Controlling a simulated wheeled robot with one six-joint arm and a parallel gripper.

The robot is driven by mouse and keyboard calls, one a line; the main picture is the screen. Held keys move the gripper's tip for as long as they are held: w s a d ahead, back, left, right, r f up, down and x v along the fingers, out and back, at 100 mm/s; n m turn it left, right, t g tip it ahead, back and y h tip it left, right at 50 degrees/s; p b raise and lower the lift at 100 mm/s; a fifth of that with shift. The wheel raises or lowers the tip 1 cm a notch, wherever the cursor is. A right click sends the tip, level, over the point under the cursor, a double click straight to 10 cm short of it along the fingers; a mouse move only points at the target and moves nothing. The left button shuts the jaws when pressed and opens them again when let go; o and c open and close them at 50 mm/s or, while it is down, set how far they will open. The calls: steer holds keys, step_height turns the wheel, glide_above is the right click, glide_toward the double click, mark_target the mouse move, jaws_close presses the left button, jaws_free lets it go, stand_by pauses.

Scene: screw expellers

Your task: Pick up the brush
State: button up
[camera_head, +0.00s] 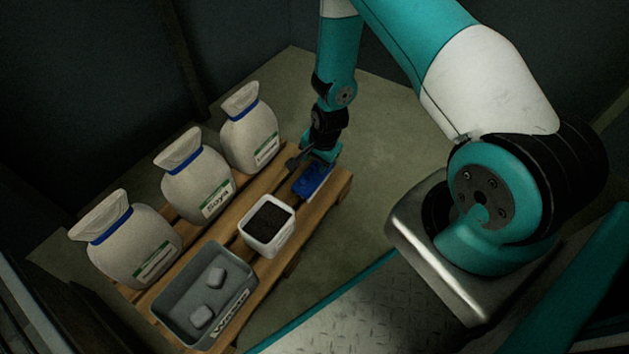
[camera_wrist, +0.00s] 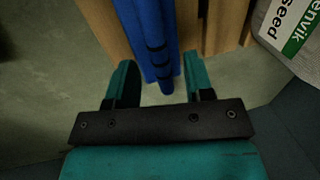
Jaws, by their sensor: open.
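The blue brush (camera_head: 313,180) lies at the far right end of the wooden pallet in the head view. In the wrist view its long blue handle with black bands (camera_wrist: 153,40) runs down from the top edge to between my fingers. My gripper (camera_head: 312,157) is at the brush, pointing down. In the wrist view my gripper (camera_wrist: 162,82) is open, with one teal finger on each side of the handle and a gap on both sides. The far end of the brush is cut off in the wrist view.
The pallet (camera_head: 285,262) carries several white sacks (camera_head: 196,184), a white tub of dark material (camera_head: 251,237) and a grey bin (camera_head: 176,286) with two pale blocks. A sack with a green label (camera_wrist: 290,28) is near my gripper at right. Floor is clear beyond the pallet.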

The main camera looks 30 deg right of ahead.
steer(key=f, duration=0.1)
steer(key=f+b, duration=0.1)
steer(key=shift+w+a+f, duration=0.1)
steer(key=shift+w+f, duration=0.1)
steer(key=shift+f, duration=0.15)
steer(key=shift+r, duration=0.1)
jaws_close()
step_height(320, 180, up, 20)
steer(key=p, duration=1)
